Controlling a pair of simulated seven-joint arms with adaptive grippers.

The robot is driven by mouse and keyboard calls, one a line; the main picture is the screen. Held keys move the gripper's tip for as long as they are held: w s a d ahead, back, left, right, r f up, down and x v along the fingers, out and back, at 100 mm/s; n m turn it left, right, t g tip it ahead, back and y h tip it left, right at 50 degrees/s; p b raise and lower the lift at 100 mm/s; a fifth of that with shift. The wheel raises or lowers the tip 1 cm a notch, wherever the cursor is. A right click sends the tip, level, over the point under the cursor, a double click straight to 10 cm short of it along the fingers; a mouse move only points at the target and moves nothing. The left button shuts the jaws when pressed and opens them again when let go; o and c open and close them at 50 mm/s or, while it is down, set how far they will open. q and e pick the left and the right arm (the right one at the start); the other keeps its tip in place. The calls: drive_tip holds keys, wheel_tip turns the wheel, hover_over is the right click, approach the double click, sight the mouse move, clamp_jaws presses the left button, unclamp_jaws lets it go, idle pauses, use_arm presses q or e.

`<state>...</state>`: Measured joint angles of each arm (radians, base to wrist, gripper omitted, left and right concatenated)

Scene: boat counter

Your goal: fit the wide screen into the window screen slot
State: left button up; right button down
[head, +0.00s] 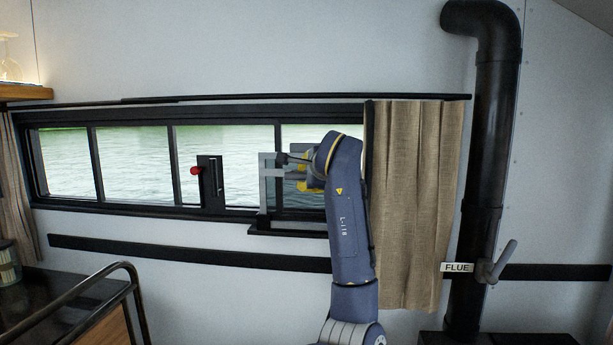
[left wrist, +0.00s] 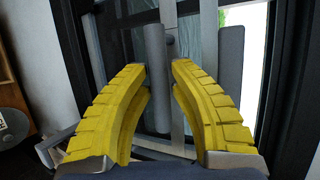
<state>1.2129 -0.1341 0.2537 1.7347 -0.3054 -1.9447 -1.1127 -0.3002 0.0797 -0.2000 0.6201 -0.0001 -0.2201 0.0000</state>
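The window screen slot shows as a black ledge (head: 290,231) below the right part of the window. A grey frame (head: 265,190), which looks like the wide screen, stands upright against the window above that ledge. Whether its lower edge sits in the slot is hard to tell. My left gripper (head: 296,172) is at the frame's right side, partly behind my arm. In the left wrist view its yellow fingers (left wrist: 161,68) are apart, with a rounded grey bar (left wrist: 156,80) between or just beyond the tips. Contact with the bar is not clear. My right gripper is not in view.
A black plate with a red knob (head: 195,171) is on the window left of the frame. A tan curtain (head: 415,200) and black flue pipe (head: 495,130) with a lever are at the right. A dark counter with a rail (head: 125,268) is at the lower left.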

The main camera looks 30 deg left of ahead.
use_arm(q)
drive_tip(key=o, duration=0.4)
drive_tip(key=v, duration=1.2)
drive_tip(key=shift+r, duration=0.1)
